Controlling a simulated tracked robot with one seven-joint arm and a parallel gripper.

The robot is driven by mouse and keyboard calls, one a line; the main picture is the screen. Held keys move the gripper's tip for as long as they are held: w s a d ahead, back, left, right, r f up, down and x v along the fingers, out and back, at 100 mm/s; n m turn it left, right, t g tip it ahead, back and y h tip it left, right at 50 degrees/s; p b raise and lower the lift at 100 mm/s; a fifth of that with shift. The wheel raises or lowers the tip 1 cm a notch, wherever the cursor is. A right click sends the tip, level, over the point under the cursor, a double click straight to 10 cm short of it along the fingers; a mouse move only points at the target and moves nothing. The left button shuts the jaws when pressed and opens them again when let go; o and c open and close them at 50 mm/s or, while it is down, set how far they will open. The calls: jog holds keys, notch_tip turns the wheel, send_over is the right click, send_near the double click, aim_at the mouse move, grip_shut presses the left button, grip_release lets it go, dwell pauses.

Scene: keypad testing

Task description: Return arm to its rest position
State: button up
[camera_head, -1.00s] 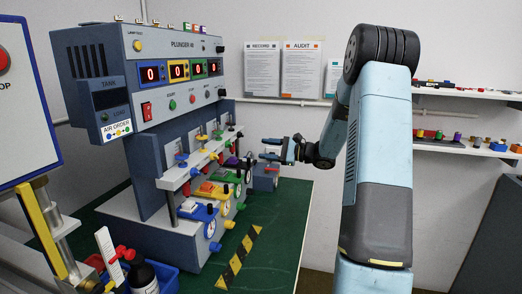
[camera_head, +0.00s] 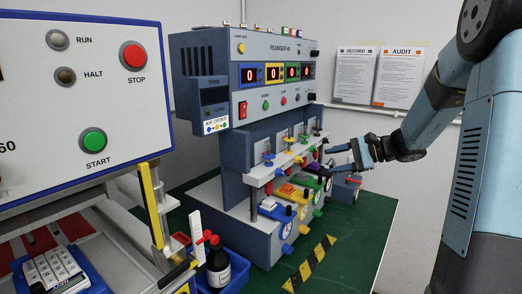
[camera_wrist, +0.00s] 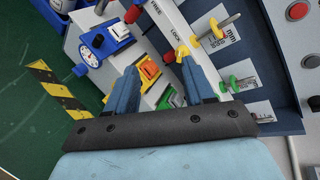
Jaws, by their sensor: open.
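My blue arm reaches in from the right in the head view. My gripper (camera_head: 338,160) is beside the plunger machine (camera_head: 262,130), near its right-hand stations. In the wrist view my gripper (camera_wrist: 162,85) has its two blue fingers spread apart with nothing held between them. Beyond the fingers I see the machine's coloured stations, including a blue one (camera_wrist: 105,42) with a white switch. A yellow knob (camera_wrist: 182,50) shows close by one finger. I cannot tell whether a finger touches anything.
A control panel with a green START button (camera_head: 93,141) stands at the left. Below it is a keypad (camera_head: 52,272). The green table (camera_head: 350,240) is clear at the right front. Two notices hang on the wall.

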jog(key=s+a+r+n+g+h, duration=0.1)
jog(key=s+a+n+g+h, duration=0.15)
jog(key=s, duration=0.55)
jog(key=s+a+r+n+g+h, duration=0.1)
jog(key=s+a+r+n+h, duration=0.15)
jog(key=s, duration=0.55)
jog(key=s+d+n+t+h, duration=0.2)
jog(key=s+n+h, duration=0.1)
jog(key=s, duration=0.4)
jog(key=s+d+r+n+t+h, duration=0.1)
jog(key=s+d+n+t+h, duration=0.1)
jog(key=s, duration=0.6)
jog(key=shift+d+r+n+h, duration=0.3)
jog(key=shift+d+n+h, duration=0.2)
jog(key=shift+h, duration=0.9)
jog(key=shift+s, duration=0.1)
